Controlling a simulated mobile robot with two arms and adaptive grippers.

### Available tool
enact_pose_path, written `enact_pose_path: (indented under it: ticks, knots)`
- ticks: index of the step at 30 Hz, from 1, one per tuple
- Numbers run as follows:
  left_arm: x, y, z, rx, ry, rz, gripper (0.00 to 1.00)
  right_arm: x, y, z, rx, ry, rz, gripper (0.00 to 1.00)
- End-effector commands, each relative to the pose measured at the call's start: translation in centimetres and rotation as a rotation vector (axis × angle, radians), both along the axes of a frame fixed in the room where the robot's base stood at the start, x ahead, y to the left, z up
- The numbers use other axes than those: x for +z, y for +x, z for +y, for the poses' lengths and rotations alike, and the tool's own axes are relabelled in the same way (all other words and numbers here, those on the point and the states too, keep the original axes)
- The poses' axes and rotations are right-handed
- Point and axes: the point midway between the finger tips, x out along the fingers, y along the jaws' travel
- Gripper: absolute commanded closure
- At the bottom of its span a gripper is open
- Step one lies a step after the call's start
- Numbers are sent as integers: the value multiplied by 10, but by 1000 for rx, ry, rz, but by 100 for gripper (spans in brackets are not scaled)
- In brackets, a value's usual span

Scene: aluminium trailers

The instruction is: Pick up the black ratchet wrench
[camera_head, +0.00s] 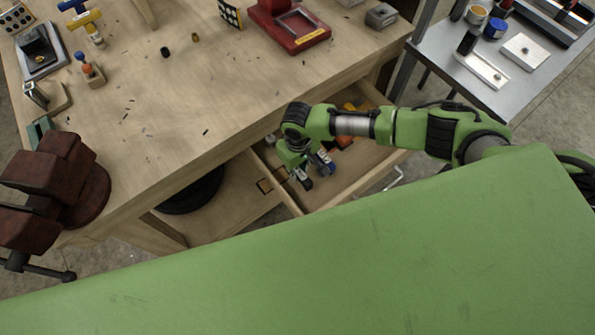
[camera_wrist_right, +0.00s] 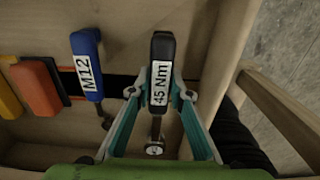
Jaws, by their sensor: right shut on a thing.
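The black ratchet wrench (camera_wrist_right: 161,55) has a black handle with a white "45 Nm" label and a metal head toward the bottom of the right wrist view. My right gripper (camera_wrist_right: 160,94) is shut on its handle, one teal finger on each side. In the head view my right gripper (camera_head: 299,160) reaches down into the open wooden drawer (camera_head: 365,178), and the gripper partly hides what is below it. I cannot tell whether the wrench is clear of the drawer floor. My left gripper is not in view.
A blue-handled tool labelled "M12" (camera_wrist_right: 86,60) lies close left of the wrench. An orange (camera_wrist_right: 38,88) and a yellow piece lie farther left. The workbench (camera_head: 150,120) holds a dark red vise (camera_head: 50,190) and a red block (camera_head: 290,25). A metal table (camera_head: 500,90) stands at right.

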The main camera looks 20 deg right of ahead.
Motion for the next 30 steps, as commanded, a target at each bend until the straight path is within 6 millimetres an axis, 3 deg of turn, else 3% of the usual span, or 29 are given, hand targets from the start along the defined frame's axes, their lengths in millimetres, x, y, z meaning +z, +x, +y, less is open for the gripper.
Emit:
enact_pose_path:
  ticks: [8, 30]
  knots:
    - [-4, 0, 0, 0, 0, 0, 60, 59, 2, 0, 0, 4, -7, 100]
    - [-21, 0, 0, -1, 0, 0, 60, 57, -119, 71, 3, 3, 0, 100]
